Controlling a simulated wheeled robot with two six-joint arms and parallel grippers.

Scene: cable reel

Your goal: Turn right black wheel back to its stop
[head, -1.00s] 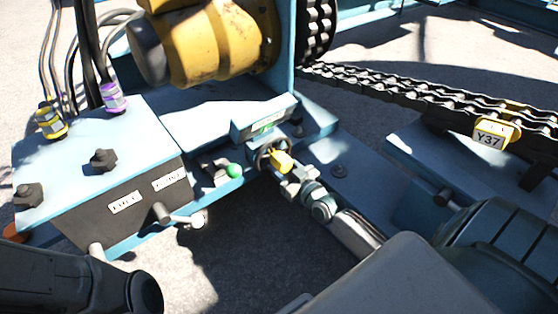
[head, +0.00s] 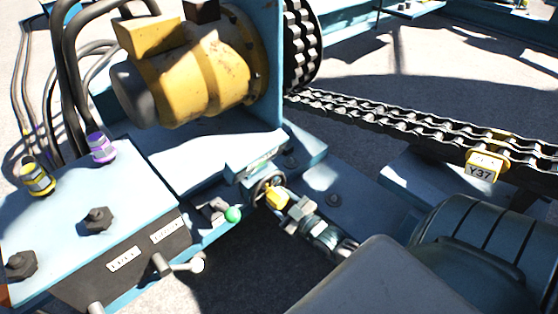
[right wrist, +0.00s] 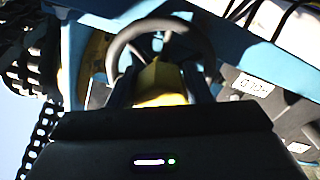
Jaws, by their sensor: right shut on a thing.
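The right black wheel (head: 266,187) is a small dark ring under a blue bracket, at the middle of the head view. It shows larger in the right wrist view (right wrist: 159,27) as a dark rim with spokes. My right gripper (head: 275,195) is at the wheel and shut on it. In the right wrist view its dark fingers (right wrist: 160,82) reach to both sides of the rim, with a yellow piece between them. The fingers hide the wheel's lower part. My left gripper is not in view.
A green-knobbed lever (head: 232,214) sits close left of the wheel. A blue-topped box (head: 100,215) with labels, hoses and a small lever (head: 185,266) stands further left. A yellow motor (head: 195,75) is above.

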